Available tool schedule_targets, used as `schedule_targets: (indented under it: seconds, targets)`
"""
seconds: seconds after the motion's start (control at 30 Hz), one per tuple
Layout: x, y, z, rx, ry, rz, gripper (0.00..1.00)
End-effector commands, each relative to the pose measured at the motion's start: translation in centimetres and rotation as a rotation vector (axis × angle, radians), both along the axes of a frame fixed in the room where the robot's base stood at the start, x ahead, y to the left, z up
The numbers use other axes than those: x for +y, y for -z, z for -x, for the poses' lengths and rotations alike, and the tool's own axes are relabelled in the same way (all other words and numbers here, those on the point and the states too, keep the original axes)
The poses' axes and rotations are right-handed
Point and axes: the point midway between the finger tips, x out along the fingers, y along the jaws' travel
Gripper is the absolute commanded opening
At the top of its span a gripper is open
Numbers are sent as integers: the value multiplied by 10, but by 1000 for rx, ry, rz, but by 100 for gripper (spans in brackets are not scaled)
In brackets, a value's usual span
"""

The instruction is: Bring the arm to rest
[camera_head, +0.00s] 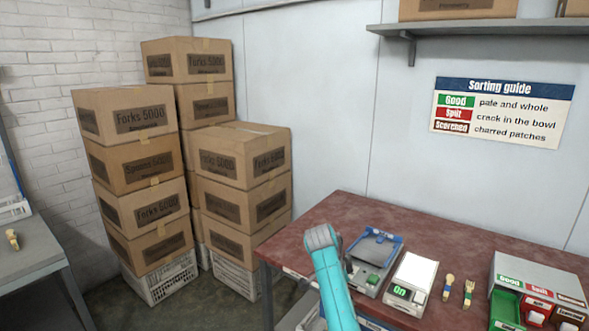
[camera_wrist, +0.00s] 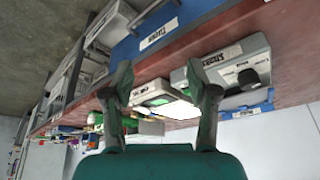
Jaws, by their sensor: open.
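My gripper (camera_wrist: 158,75) shows in the wrist view with its two dark green fingers spread apart and nothing between them. The wrist picture is turned over, with the floor at the top. Beyond the fingers are the red table edge and the devices on it. In the head view my teal arm (camera_head: 334,285) rises from the bottom edge in front of the red table (camera_head: 445,236), ending in a grey rounded joint. My fingers cannot be made out there.
A blue-and-grey press (camera_head: 374,252) and a white device with a green "On" display (camera_head: 411,282) stand near my arm. Two small wooden pieces (camera_head: 458,290) lie right of them. Sorting bins (camera_head: 537,292) stand far right. Stacked cartons (camera_head: 240,165) fill the left corner.

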Motion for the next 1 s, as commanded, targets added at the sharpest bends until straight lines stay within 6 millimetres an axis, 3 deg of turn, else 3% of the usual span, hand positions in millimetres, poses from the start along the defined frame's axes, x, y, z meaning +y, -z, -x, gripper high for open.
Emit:
schedule_targets:
  seconds: [0.27,0.4,0.6,0.8,1.0]
  targets:
    - [-10,95,31,-42,-156,-5,58]
    - [-16,146,57,-76,-257,-5,58]
    - [-23,207,103,-130,-395,0,58]
    - [-28,253,157,-189,-524,14,58]
    - [-32,284,219,-251,-645,36,58]
